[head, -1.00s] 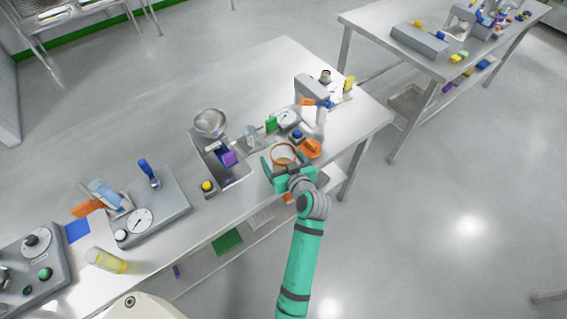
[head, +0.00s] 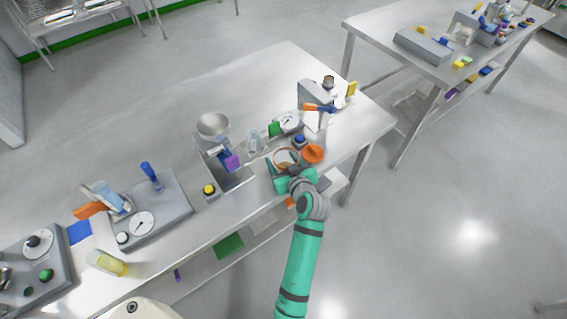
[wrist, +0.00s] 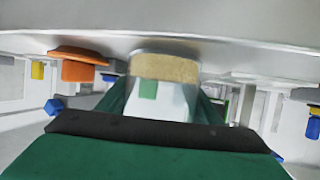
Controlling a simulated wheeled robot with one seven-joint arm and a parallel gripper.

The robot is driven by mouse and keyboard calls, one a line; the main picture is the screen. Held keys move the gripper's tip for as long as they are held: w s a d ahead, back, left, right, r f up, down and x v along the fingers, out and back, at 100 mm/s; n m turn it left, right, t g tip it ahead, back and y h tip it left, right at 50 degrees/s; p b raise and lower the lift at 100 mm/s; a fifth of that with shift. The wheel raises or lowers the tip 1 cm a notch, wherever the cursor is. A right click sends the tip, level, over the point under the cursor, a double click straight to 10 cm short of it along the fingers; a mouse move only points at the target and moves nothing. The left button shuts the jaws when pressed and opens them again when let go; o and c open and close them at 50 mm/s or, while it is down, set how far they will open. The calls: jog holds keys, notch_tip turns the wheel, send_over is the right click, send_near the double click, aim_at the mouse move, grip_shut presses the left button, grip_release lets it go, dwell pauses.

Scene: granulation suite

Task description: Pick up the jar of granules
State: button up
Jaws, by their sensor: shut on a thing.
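The jar of granules (head: 286,155) stands near the right end of the steel bench, its round open top showing in the head view. In the wrist view the jar (wrist: 165,70) is clear-walled, with tan granules and a small green label. My green gripper (head: 285,168) has one finger on each side of the jar and is shut on it. In the wrist view the fingers (wrist: 163,103) flank the jar, and my gripper's body hides its nearer part. I cannot tell whether the jar still touches the bench.
An orange round-topped thing (head: 313,153) stands close to the right of the jar. A blue-topped button box (head: 300,140) and a dial gauge (head: 290,123) are just behind. The bench's back middle is clear.

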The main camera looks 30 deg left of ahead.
aim_at(282, 154)
jog(key=shift+r, duration=0.55)
notch_tip(282, 154, up, 2)
jog(key=shift+r, duration=0.15)
jog(key=s+d+r, duration=0.3)
jog(key=s+r, duration=0.1)
jog(key=s, duration=0.2)
jog(key=s+d+r, duration=0.3)
jog(key=s+r, duration=0.2)
jog(key=s, duration=0.1)
jog(key=shift+s+d+r, duration=0.25)
